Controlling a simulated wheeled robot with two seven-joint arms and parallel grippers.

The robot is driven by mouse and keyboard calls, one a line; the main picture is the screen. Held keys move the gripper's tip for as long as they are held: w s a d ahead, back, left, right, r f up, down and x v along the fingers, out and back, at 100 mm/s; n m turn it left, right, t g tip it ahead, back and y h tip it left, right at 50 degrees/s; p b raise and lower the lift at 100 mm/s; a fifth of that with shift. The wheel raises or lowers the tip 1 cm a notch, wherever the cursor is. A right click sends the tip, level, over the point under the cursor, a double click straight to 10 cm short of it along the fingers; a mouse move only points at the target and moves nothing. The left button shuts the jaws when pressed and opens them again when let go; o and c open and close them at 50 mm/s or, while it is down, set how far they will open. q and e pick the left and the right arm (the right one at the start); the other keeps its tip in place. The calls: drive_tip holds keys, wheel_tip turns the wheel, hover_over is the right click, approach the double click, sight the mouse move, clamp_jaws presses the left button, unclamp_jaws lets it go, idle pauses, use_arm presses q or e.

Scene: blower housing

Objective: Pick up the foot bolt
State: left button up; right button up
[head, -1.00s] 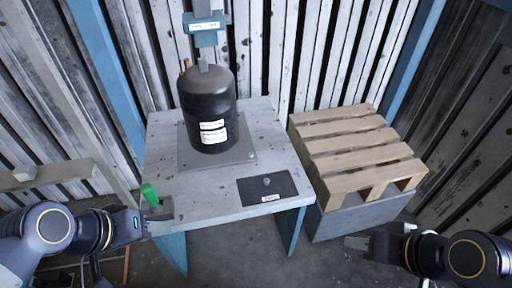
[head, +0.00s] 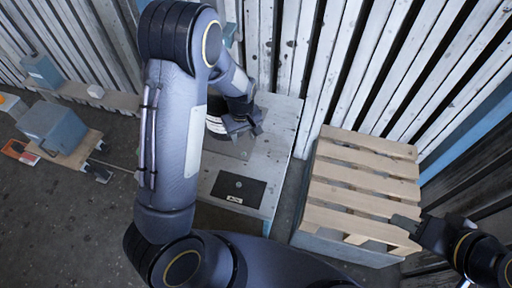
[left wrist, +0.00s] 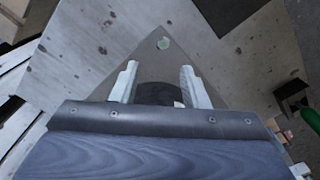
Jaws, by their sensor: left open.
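A small pale-green round bolt head (left wrist: 163,43), which looks like the foot bolt, sits at the corner of a grey base plate (left wrist: 150,60) in the left wrist view. My left gripper (left wrist: 160,82) is open and empty, its two fingers apart and pointing toward that corner. A dark rounded surface, seemingly the black housing (left wrist: 158,94), shows between the fingers. In the head view my left gripper (head: 245,125) is beside the housing, which my left arm mostly hides. My right gripper (head: 407,224) is near the pallet's front edge; its jaw opening is unclear.
A dark mat (head: 233,195) with a small round piece lies on the grey table (head: 280,125). A wooden pallet (head: 360,185) on a grey block stands to the right. A green-ended item (left wrist: 311,116) and dark bracket (left wrist: 292,98) are at the table's edge. Boxes stand at left.

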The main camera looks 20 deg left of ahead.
sight(243, 153)
use_arm(q)
drive_tip(key=f, duration=0.4)
drive_tip(key=f+b, duration=0.1)
drive_tip(key=f, duration=0.2)
drive_tip(key=shift+s+a+f, duration=0.1)
drive_tip(key=shift+s+f, duration=0.1)
drive_tip(key=shift+f, duration=0.2)
drive_tip(key=c, duration=0.8)
